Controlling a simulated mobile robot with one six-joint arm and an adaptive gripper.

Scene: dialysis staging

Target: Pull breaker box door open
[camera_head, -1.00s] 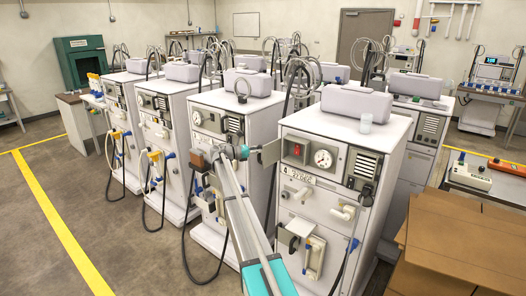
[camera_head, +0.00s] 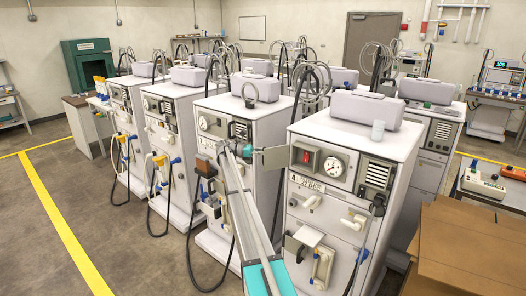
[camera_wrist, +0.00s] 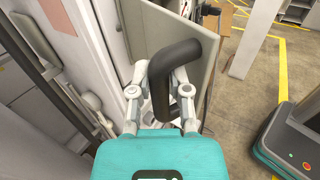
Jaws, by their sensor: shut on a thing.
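The breaker box door (camera_head: 275,157) is a small grey panel. It stands swung out from the front of the nearest white machine (camera_head: 350,215), just left of the red switch (camera_head: 305,157) that it leaves uncovered. In the wrist view the door (camera_wrist: 196,50) is a pale flat plate with a thick black handle (camera_wrist: 178,52). My gripper (camera_head: 246,151) is at the door's outer side, left of it in the head view. In the wrist view my gripper (camera_wrist: 162,88) has its two fingers shut on the handle, one on each side. The door's hinge is not clear to see.
More white machines stand in rows to the left and behind, with hoses and cables hanging. Cardboard (camera_head: 455,240) lies at the lower right. The floor at the left is open, with a yellow line (camera_head: 62,220).

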